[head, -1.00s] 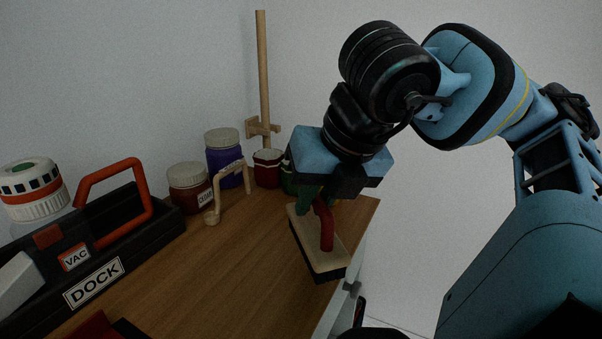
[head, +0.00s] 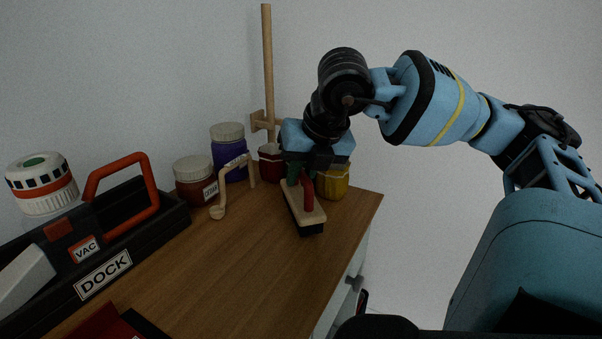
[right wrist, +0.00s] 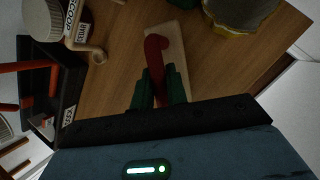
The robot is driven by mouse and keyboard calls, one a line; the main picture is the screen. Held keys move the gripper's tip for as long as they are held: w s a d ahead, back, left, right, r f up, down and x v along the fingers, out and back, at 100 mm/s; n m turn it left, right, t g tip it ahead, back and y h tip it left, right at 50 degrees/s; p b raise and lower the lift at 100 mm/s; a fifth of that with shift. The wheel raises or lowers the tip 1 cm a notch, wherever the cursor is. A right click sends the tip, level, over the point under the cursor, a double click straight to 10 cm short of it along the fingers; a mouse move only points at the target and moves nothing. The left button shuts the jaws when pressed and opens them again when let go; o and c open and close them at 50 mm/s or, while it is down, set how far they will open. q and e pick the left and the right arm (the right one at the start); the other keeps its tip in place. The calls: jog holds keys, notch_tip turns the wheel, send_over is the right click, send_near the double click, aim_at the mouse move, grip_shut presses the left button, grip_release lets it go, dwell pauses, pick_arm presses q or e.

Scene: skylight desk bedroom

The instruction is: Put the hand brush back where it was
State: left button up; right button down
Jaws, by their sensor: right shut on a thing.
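The hand brush (head: 311,217) has a pale wooden block with dark bristles below and a red handle. My right gripper (head: 300,178) is shut on the red handle and holds the brush over the far right part of the wooden desk top. I cannot tell whether the bristles touch the desk. In the right wrist view the green fingers of the gripper (right wrist: 159,88) close around the red handle of the brush (right wrist: 170,30). My left gripper is in neither view.
A yellow pot (head: 334,184) and a dark red pot (head: 270,160) stand behind the brush. A wooden stand (head: 238,172), a red-brown jar (head: 194,182) and a purple jar (head: 229,150) stand left of it. The black DOCK tray (head: 150,228) lies left. The desk's middle (head: 240,260) is clear.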

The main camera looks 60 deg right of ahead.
jog(key=shift+f, duration=0.7)
jog(key=shift+f, duration=0.2)
jog(key=c, duration=1.4)
grip_release()
jog(key=shift+r, duration=0.15)
jog(key=shift+s+r, duration=0.1)
jog(key=shift+r, duration=0.25)
jog(key=p+v, duration=0.1)
jog(key=v, duration=1)
jog(key=shift+s, duration=0.2)
jog(key=shift+r, duration=0.1)
